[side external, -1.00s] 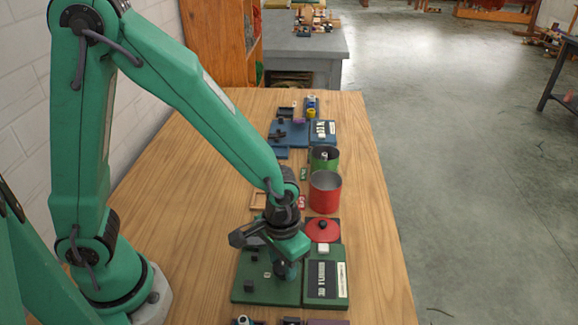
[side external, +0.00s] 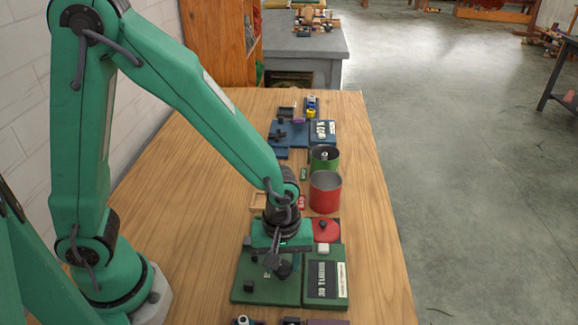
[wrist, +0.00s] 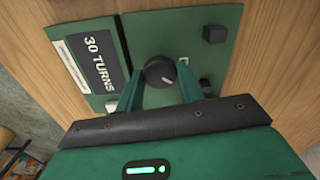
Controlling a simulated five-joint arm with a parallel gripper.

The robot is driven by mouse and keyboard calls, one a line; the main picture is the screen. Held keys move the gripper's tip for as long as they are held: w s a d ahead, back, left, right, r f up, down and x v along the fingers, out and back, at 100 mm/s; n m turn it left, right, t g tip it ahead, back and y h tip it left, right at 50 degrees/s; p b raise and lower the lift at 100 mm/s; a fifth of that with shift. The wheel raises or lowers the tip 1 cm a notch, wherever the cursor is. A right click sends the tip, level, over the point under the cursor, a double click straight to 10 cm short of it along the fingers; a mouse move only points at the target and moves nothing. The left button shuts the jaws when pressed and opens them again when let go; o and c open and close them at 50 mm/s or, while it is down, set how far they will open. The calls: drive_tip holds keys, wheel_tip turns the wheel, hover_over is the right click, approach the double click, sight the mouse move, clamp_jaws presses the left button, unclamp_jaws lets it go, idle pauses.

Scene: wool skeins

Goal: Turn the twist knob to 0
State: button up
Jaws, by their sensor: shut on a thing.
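The dark round twist knob (wrist: 158,68) stands on a green board (wrist: 198,22) in the wrist view, with a pale mark on its face. My gripper (wrist: 157,77) has one finger on each side of the knob and is shut on it. In the side view my gripper (side external: 279,262) points down over the green board (side external: 243,277) and hides much of it, so I cannot make out the knob clearly there. A dark plate reading "30 TURNS" (wrist: 95,62) is beside the knob; it also shows in the side view (side external: 322,273).
Dark blocks sit on the board, one at a corner (wrist: 214,34). Behind it are a red flat piece (side external: 328,233), a red can (side external: 325,193), a green can (side external: 324,168) and blue boards (side external: 292,134). Bare wooden table (side external: 195,190) lies left of them.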

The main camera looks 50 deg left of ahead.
sight(282, 266)
drive_tip(key=n, duration=0.3)
drive_tip(key=shift+n, duration=2.2)
drive_tip(key=o, duration=1)
drive_tip(key=shift+r, duration=0.15)
drive_tip(key=shift+r, duration=3.8)
drive_tip(key=shift+a+r, duration=0.1)
